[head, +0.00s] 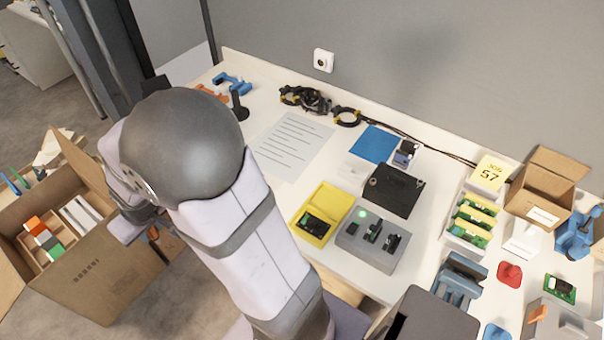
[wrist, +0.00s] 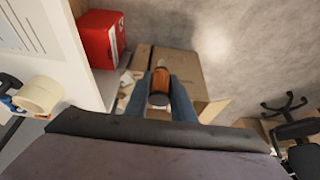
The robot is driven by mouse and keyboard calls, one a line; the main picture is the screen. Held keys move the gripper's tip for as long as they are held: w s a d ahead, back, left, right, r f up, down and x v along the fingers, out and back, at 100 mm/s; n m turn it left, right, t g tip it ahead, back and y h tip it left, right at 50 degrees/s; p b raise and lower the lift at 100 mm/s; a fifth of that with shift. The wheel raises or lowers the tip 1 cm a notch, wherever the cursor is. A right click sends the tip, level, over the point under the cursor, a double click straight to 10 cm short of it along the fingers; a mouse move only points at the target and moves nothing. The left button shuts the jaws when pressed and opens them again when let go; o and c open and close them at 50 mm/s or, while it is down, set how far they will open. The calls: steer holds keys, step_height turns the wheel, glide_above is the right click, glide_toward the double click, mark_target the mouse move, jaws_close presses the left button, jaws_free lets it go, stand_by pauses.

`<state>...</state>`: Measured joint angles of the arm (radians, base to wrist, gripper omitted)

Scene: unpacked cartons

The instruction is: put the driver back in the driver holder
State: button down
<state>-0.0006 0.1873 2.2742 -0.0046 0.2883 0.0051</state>
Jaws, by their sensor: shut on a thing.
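The driver (wrist: 160,82), with an orange and dark body, is between the blue fingers of my gripper (wrist: 159,88) in the wrist view. My gripper is shut on it and holds it in the air, with open cartons and the floor behind. In the head view my arm hides most of the gripper; a small orange patch (head: 154,233) shows beside the arm, near the carton on the left. I cannot tell for sure which thing is the driver holder; a blue-grey slotted stand (head: 460,277) is at the table's front right.
An open carton (head: 105,280) with coloured items stands left of the table. The white table (head: 345,275) bears a grey fixture (head: 355,246), a yellow box (head: 325,205), a black plate (head: 394,190) and a small carton (head: 548,185). A red box (wrist: 101,38) shows in the wrist view.

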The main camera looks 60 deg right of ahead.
steer(key=shift+d, duration=0.1)
steer(key=s+d+m+g+h+p, duration=0.15)
steer(key=d+m, duration=0.55)
steer(key=d, duration=0.7)
steer(key=s+d+m+g+h+p, duration=0.1)
steer(key=d+m+h+p, duration=0.35)
steer(key=d, duration=1.05)
steer(key=s+d+m+g+y+p, duration=0.1)
steer(key=s+d+m+g, duration=0.4)
steer(key=s+d+m, duration=1)
steer(key=s+d+y, duration=0.1)
steer(key=s+d, duration=0.6)
steer(key=s, duration=0.1)
steer(key=shift+s+d+r+y, duration=0.2)
steer(key=shift+s+d+y, duration=0.1)
steer(key=shift+y, duration=0.1)
steer(key=shift+f+m, duration=0.1)
steer(key=shift+m, duration=0.15)
